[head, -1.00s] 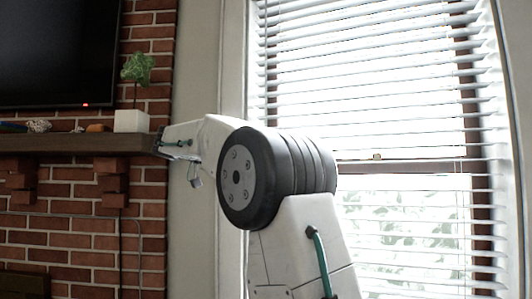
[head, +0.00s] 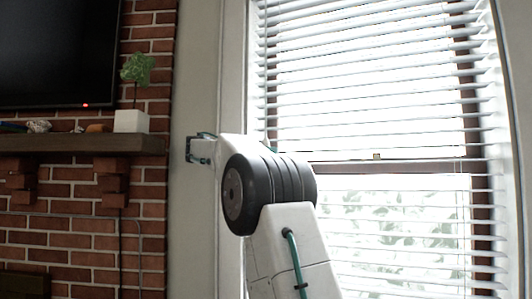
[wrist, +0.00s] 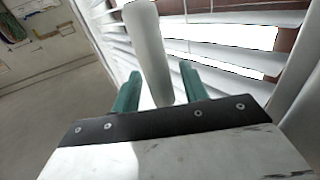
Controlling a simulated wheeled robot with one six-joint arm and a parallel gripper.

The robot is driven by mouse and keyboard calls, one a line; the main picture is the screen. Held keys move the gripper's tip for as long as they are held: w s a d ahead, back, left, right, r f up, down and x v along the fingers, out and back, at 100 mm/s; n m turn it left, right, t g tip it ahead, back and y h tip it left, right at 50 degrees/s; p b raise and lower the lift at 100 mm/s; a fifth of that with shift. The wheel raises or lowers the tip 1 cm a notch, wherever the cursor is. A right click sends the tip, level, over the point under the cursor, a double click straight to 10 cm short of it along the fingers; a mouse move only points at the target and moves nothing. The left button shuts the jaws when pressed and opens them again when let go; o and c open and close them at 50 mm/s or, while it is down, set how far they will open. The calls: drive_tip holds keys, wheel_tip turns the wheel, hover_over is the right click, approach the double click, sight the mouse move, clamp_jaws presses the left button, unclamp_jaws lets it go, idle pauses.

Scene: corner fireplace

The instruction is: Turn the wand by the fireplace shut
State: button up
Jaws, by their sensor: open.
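The wand (wrist: 148,50) is a pale, smooth rod in the wrist view. It runs from the top edge down between the two green fingers of my gripper (wrist: 160,88). The fingers are apart, one on each side of the rod, and I cannot tell whether either touches it. Behind it are the white window blinds (wrist: 215,25). In the head view the blinds (head: 370,60) hang over the window, with bright gaps between their slats.
A wooden mantel (head: 80,144) on the brick fireplace wall stands to the left, with a potted plant (head: 131,121) at its end. A dark television (head: 55,50) hangs above it. A pale strip of wall (head: 192,80) lies between bricks and window frame.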

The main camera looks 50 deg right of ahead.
drive_tip(key=c, duration=0.9)
drive_tip(key=shift+c, duration=0.2)
drive_tip(key=shift+n+t+h, duration=0.3)
drive_tip(key=shift+n+t, duration=0.1)
drive_tip(key=shift+t, duration=0.2)
drive_tip(key=n+t+h, duration=0.2)
drive_tip(key=n+t, duration=0.1)
drive_tip(key=t, duration=0.1)
drive_tip(key=shift+s, duration=0.15)
drive_tip(key=n+t, duration=0.2)
drive_tip(key=t, duration=0.1)
drive_tip(key=n+t, duration=0.2)
drive_tip(key=t, duration=0.2)
drive_tip(key=shift+h, duration=0.3)
drive_tip(key=n+t+y, duration=0.1)
drive_tip(key=n+t, duration=0.1)
drive_tip(key=t, duration=0.1)
drive_tip(key=n+t+y, duration=0.1)
drive_tip(key=n+t, duration=0.2)
drive_tip(key=t, duration=0.1)
drive_tip(key=shift+n+t+y, duration=1.2)
drive_tip(key=shift+t, duration=0.3)
drive_tip(key=shift+r+n+t+y, duration=0.1)
drive_tip(key=shift+n+t+y, duration=0.4)
drive_tip(key=shift+t, duration=0.1)
drive_tip(key=o, duration=0.9)
drive_tip(key=shift+w, duration=0.2)
